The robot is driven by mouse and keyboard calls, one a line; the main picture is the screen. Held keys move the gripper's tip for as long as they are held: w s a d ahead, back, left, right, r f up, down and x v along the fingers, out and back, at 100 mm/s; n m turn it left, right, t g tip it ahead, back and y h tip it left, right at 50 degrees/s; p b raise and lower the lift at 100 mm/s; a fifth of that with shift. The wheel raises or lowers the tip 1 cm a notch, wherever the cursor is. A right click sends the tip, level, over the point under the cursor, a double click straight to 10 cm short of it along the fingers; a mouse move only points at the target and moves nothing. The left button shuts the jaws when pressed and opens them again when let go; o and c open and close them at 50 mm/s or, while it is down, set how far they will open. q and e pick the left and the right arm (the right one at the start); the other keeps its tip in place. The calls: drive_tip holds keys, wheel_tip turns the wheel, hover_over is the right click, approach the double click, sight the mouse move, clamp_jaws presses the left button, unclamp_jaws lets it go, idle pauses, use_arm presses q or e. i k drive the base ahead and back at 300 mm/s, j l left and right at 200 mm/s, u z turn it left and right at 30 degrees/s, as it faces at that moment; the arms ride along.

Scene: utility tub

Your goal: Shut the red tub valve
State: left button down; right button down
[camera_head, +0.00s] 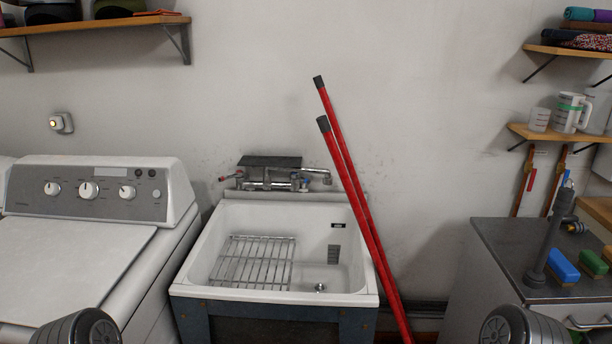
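The red tub valve (228,177) is a small red-tipped handle at the left end of the chrome wall faucet (265,184). It points out to the left; I cannot tell from here whether it is open or shut. A blue-marked handle (305,183) sits at the faucet's right side, near the spout (320,174). The faucet is above the back rim of the white utility tub (205,245). Neither of my grippers shows; only dark round parts of my arms are at the bottom left and bottom right.
A wire rack (252,262) lies in the tub's left part. Two red poles (362,208) lean against the wall at the tub's right. A washer (75,240) stands at left, a grey-topped cabinet (505,250) at right. A dark ledge (270,161) sits above the faucet.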

sight(534, 171)
drive_tip(key=i+l, duration=0.1)
drive_tip(key=l, duration=0.9)
drive_tip(key=i+l, duration=0.15)
drive_tip(key=l, duration=0.85)
drive_tip(key=i+l+z, duration=0.1)
drive_tip(key=l, duration=0.4)
drive_tip(key=i+l, duration=0.15)
drive_tip(key=l, duration=0.35)
drive_tip(key=i+l, duration=0.1)
drive_tip(key=l, duration=0.85)
drive_tip(key=i, duration=0.55)
drive_tip(key=k, duration=0.35)
